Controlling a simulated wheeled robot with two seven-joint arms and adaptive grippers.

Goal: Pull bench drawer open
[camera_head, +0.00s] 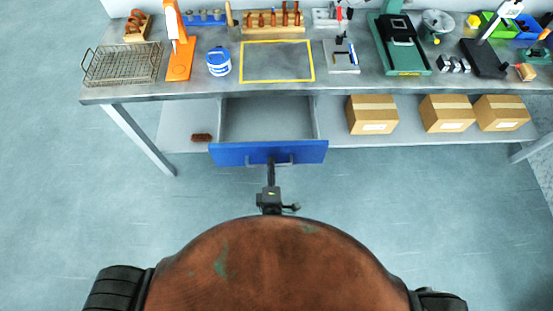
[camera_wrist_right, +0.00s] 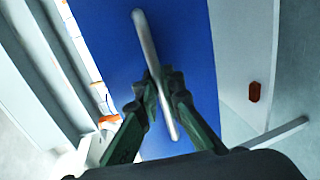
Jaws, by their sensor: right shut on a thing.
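The bench drawer (camera_head: 230,154) has a blue front and a grey inside, and it stands pulled out from under the bench top. Its inside looks empty. A bar handle (camera_head: 284,162) runs across the blue front. My right gripper (camera_head: 270,164) is at the middle of the handle. In the right wrist view the blue drawer front (camera_wrist_right: 190,50) fills the middle, and the right gripper's two green fingers (camera_wrist_right: 160,92) are shut on the pale handle (camera_wrist_right: 145,35), one on each side. My left gripper does not show.
The metal bench (camera_head: 350,84) holds a wire basket (camera_head: 122,65), an orange stand (camera_head: 180,58), a blue-and-white tub (camera_head: 218,62) and a yellow-framed area. Cardboard boxes (camera_head: 372,114) and a brown brush (camera_head: 201,137) lie on the lower shelf. The floor in front is clear.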

